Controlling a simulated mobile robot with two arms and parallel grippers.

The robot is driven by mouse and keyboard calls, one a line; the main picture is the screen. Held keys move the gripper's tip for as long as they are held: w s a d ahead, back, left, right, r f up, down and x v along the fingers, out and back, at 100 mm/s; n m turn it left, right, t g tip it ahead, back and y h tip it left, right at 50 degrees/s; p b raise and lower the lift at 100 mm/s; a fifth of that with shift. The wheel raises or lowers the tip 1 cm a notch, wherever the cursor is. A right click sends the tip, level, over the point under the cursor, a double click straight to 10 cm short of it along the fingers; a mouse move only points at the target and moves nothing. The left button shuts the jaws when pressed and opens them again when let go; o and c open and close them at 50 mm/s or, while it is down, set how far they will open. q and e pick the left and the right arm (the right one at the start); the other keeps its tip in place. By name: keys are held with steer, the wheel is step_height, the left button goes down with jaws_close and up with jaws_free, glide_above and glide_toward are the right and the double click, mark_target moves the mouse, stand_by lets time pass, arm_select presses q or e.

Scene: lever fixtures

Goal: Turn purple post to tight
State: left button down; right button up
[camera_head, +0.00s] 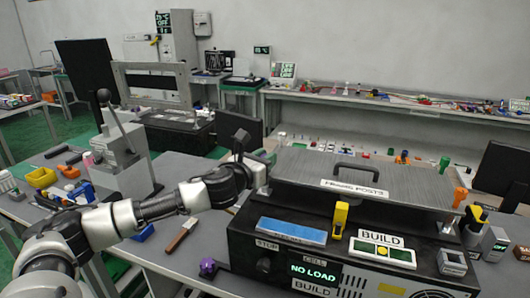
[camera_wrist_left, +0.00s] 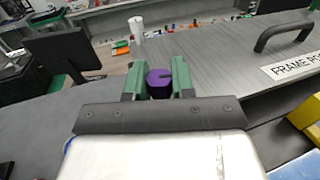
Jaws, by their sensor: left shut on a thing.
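The purple post (camera_wrist_left: 159,83) shows in the left wrist view as a short round post with a dark slot on its top. My left gripper (camera_wrist_left: 157,78) has its green fingers on either side of it and is shut on it. In the head view my left gripper (camera_head: 262,166) is at the left end of the grey plate (camera_head: 310,168) labelled for frame posts, and the purple post there is hidden behind it. My right gripper is not in view. The post's tight mark cannot be read.
A black handle (camera_head: 357,172) stands on the plate. The panel below reads "NO LOAD" (camera_head: 312,271). A purple knob (camera_head: 208,267) sits left of the panel. A lever press (camera_head: 122,150) stands at left.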

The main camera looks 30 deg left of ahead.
arm_select(q)
steer(key=m+h, duration=0.3)
steer(key=h, duration=0.1)
steer(key=shift+a+g+h+p, duration=0.1)
steer(key=shift+g+h+p, duration=0.2)
steer(key=shift+g+p, duration=0.1)
steer(key=m+h, duration=0.1)
steer(key=h, duration=0.1)
steer(key=m+g+h+b, duration=0.1)
steer(key=shift+f+m+g+h, duration=0.15)
steer(key=shift+m+g+h, duration=0.15)
steer(key=shift+h, duration=0.1)
steer(key=m+g+h+b, duration=0.5)
steer(key=h, duration=0.1)
steer(key=shift+g, duration=0.4)
steer(key=shift+s+d+m+g+h+b, duration=0.1)
steer(key=shift+m+g+h+b, duration=0.6)
steer(key=shift+m+g, duration=0.5)
steer(key=shift+d+m+g+h+b, duration=0.1)
steer(key=shift+m+g+h+b, duration=0.4)
steer(key=shift+m+g+b, duration=0.7)
steer(key=shift+r+g, duration=0.2)
steer(key=shift+g, duration=0.3)
steer(key=c, duration=0.9)
jaws_free()
steer(key=shift+c, duration=0.2)
